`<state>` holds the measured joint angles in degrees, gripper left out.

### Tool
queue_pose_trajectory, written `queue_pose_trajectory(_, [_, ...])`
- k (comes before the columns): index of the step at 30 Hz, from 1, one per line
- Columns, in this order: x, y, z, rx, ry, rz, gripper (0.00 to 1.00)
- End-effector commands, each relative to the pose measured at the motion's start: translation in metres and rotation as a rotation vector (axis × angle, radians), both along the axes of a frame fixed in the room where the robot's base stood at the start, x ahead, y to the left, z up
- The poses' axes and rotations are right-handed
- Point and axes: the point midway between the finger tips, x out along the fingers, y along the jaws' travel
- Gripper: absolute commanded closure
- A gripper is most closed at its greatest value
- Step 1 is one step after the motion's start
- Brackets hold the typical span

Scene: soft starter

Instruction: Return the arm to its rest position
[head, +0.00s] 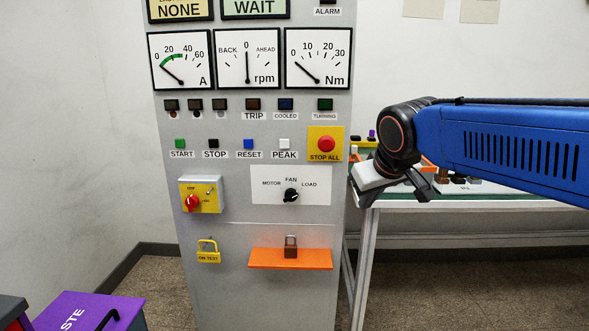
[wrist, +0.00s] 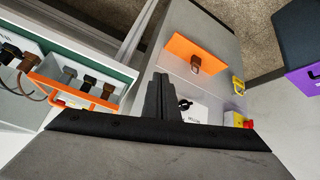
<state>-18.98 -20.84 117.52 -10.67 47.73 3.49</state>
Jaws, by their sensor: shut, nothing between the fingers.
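My blue arm (head: 520,145) reaches in from the right in the head view. My gripper (head: 364,201) is at its left end, in front of the side table and right of the grey control cabinet (head: 215,290). In the wrist view, the dark fingers of my gripper (wrist: 160,84) are together with nothing between them. Behind them in that view are the cabinet's orange shelf (wrist: 183,52) and a brown padlock (wrist: 195,65). The gripper's contact with the table cannot be told from these views.
A yellow lock (head: 209,251) hangs on the cabinet front. A purple bin (head: 75,312) stands at lower left. Floor shows between bin and cabinet.

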Motion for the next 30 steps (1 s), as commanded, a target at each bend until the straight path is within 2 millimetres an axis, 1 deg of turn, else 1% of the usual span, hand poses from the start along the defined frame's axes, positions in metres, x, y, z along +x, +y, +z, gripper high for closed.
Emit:
queue_pose_trajectory(1, [-0.019, -0.018, -0.01, 0.006, 0.015, -0.029, 1.0])
queue_pose_trajectory(3, [-0.045, -0.039, -0.027, 0.014, 0.043, -0.065, 1.0])
queue_pose_trajectory(5, [-0.067, -0.054, -0.042, 0.024, 0.066, -0.095, 1.0])
queue_pose_trajectory(9, [-0.121, -0.085, -0.079, 0.045, 0.119, -0.165, 1.0])
queue_pose_trajectory(11, [-0.144, -0.095, -0.096, 0.057, 0.14, -0.193, 1.0])
queue_pose_trajectory(12, [-0.159, -0.101, -0.107, 0.064, 0.154, -0.212, 1.0])
queue_pose_trajectory(15, [-0.191, -0.112, -0.133, 0.084, 0.184, -0.254, 1.0])
queue_pose_trajectory(18, [-0.216, -0.118, -0.155, 0.098, 0.21, -0.286, 1.0])
queue_pose_trajectory(21, [-0.232, -0.12, -0.168, 0.108, 0.225, -0.305, 1.0])
queue_pose_trajectory(24, [-0.239, -0.121, -0.175, 0.113, 0.233, -0.313, 1.0])
queue_pose_trajectory(30, [-0.24, -0.122, -0.176, 0.113, 0.235, -0.315, 1.0])
